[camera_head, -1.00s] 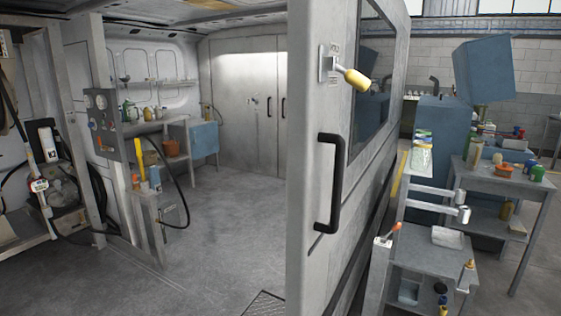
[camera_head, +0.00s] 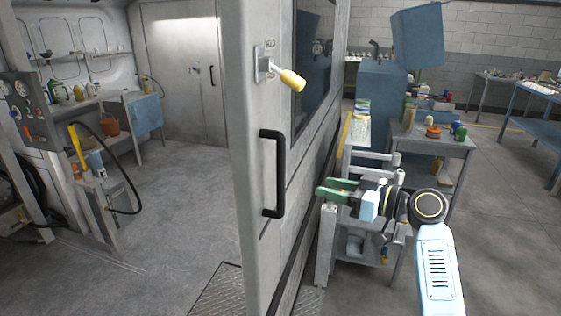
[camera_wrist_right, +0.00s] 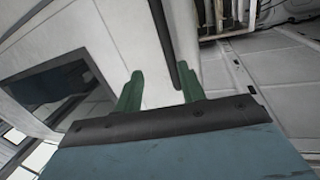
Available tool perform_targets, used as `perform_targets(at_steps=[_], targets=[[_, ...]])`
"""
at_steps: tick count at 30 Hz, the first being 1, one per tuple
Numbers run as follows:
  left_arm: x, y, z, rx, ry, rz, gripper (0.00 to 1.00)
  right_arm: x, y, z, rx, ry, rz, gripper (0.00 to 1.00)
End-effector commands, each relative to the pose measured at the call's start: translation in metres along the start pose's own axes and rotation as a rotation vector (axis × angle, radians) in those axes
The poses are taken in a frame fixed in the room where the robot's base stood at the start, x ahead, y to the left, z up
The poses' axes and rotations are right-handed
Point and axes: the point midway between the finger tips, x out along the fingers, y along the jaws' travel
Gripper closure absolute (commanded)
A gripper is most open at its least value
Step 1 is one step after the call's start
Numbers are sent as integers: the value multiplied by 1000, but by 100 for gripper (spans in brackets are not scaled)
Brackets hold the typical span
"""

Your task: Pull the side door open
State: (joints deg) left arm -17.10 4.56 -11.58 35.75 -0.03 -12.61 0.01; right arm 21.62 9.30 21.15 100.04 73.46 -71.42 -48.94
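The side door (camera_head: 262,110) is a grey-white panel in the middle of the head view, with a wide opening into the van to its left. It has an upright black bar handle (camera_head: 279,172) and, above it, a lever with a yellow grip (camera_head: 291,79). My right gripper (camera_head: 321,190) points its green fingers left, to the right of the handle and apart from it. In the right wrist view its fingers (camera_wrist_right: 160,88) are spread and empty, with the dark handle bar (camera_wrist_right: 163,35) ahead, close to the right finger. My left gripper is not in view.
Grey carts and a table (camera_head: 440,142) with bottles and cans stand right of the door, close behind my right arm. A blue cabinet (camera_head: 380,90) stands behind them. A ridged step plate (camera_head: 215,290) lies at the opening's foot. The floor inside is clear.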

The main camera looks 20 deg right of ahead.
Motion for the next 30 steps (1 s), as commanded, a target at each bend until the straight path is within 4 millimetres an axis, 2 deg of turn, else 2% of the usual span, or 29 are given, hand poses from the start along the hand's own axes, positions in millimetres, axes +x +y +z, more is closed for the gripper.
perform_targets(at_steps=[1,5,10,21,25,30], targets=[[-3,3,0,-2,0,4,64,-4,-4,-18,-35,26,-18,60],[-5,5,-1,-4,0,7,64,-5,-11,-36,-74,57,-43,60],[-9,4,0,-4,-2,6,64,17,-13,-38,-72,59,-45,60],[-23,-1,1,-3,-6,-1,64,94,-16,-42,-69,57,-45,60],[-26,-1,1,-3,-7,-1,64,112,-16,-42,-70,56,-43,60],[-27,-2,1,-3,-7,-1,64,123,-16,-41,-72,55,-42,60]])
